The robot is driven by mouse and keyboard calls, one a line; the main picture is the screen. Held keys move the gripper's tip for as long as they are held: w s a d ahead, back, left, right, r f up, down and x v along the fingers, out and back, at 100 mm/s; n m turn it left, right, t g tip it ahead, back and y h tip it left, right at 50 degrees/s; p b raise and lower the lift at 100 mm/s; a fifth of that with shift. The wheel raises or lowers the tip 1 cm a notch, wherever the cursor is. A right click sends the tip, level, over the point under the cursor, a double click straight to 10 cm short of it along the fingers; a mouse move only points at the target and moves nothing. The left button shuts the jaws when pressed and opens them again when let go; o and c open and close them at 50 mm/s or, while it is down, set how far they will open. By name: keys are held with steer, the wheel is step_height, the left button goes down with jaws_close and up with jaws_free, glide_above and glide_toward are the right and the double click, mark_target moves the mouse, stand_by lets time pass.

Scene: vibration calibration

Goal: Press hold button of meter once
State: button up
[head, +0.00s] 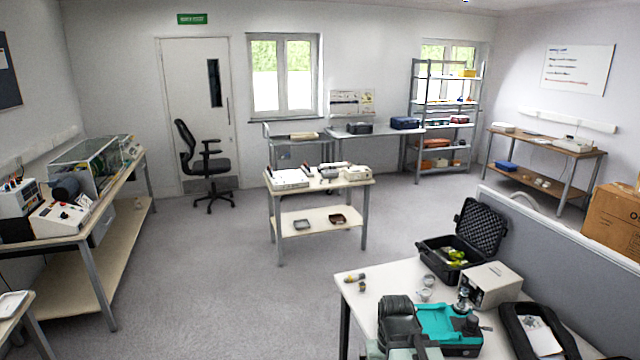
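No meter with a readable hold button can be made out. A beige boxy instrument (490,286) stands on the near bench (366,291) at the lower right; its front is too small to read. A teal and black device (447,322) sits in front of it, with a black shape at its left that may be part of my arm. I cannot pick out my gripper's fingertips, nor whether they are open or shut. Nothing is seen to touch the beige instrument.
An open black case (440,262) and a black tray (515,318) flank the beige instrument. A grey partition (570,235) runs behind the near bench. A small table (300,223) stands mid-room, and a bench (75,240) with equipment at the left. The floor between is clear.

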steer(key=shift+c, duration=0.3)
jaws_close()
steer(key=shift+d, duration=0.1)
stand_by(1.3)
